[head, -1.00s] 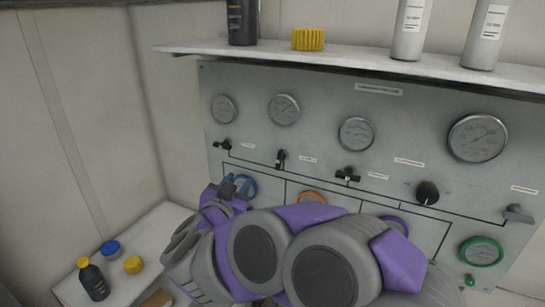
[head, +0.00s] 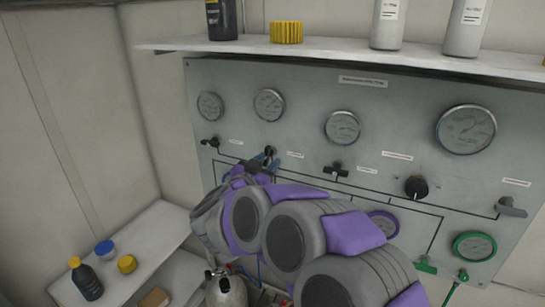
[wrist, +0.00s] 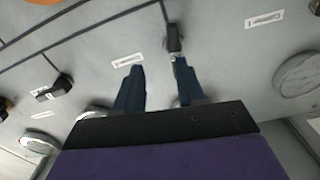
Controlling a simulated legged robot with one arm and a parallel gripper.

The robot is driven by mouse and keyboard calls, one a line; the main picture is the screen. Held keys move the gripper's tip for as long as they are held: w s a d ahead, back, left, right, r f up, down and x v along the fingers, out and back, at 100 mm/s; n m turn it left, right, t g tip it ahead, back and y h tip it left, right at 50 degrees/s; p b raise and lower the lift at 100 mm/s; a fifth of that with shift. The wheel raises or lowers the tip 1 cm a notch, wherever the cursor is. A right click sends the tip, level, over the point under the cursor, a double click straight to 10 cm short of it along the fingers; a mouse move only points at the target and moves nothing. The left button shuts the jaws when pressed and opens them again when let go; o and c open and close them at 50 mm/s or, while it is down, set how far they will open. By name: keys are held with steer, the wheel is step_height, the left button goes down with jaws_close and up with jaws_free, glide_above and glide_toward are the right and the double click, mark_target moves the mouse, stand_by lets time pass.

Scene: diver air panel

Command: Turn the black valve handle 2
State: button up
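The black valve handle 2 (head: 270,152) is the second from the left in the row under the gauges on the grey panel. In the wrist view, the handle (wrist: 173,38) is upright, just beyond the tip of the right-hand finger. My gripper (head: 264,161) is beside this handle in the head view, its blue fingers partly hidden by my wrist. In the wrist view, my gripper (wrist: 154,68) is open, with nothing between its fingers. The right-hand fingertip looks very close to the handle; I cannot tell whether they touch.
Another black handle (head: 210,142) is to the left and a third (head: 337,168) to the right. A black knob (head: 416,187) is farther right. A shelf (head: 340,52) with bottles overhangs the panel. A side table (head: 150,235) holds a dark bottle (head: 87,280) and caps.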

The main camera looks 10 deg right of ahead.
mark_target(267, 154)
steer(key=shift+w+d, duration=0.3)
steer(key=shift+w, duration=0.25)
steer(key=x, duration=0.4)
steer(key=shift+w+a+r+b, duration=0.1)
steer(key=shift+w+a+b, duration=0.15)
steer(key=shift+a+b, duration=0.05)
steer(key=shift+w+a, duration=0.2)
steer(key=shift+a, duration=0.5)
steer(key=c, duration=0.5)
steer(key=shift+s+a, duration=0.1)
steer(key=shift+c, duration=0.7)
jaws_close()
